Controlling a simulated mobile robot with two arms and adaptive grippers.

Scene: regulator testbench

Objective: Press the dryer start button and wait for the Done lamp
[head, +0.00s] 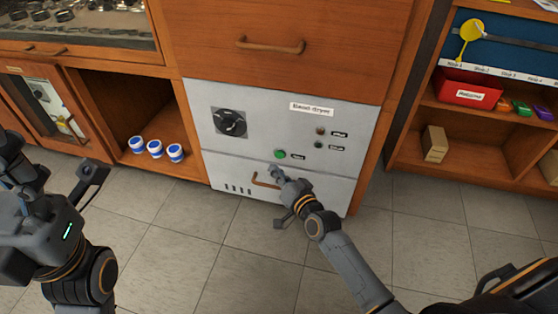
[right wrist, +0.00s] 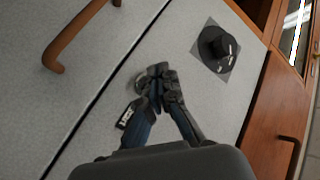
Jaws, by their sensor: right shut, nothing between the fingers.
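The bead dryer (head: 258,132) is a grey panel front set in the wooden cabinet. Its green button (head: 280,154) shows in the head view just above my right gripper (head: 276,172). The right gripper is shut and empty. In the right wrist view, its fingertips (right wrist: 160,72) are close to the panel and partly cover a round metal rim (right wrist: 138,84) beside a small label; contact cannot be told. Two small lamps, one brownish (head: 320,131) and one dark (head: 318,145), look unlit; their labels are too small to read. My left gripper (head: 55,160) is open and empty at the left.
A black knob (head: 231,122) is on the panel's left, also in the right wrist view (right wrist: 215,48). A copper handle (head: 266,180) is on the lower drawer. Several blue-white jars (head: 155,149) stand in the left cubby. A shelf with a red bin (head: 468,90) is at right.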

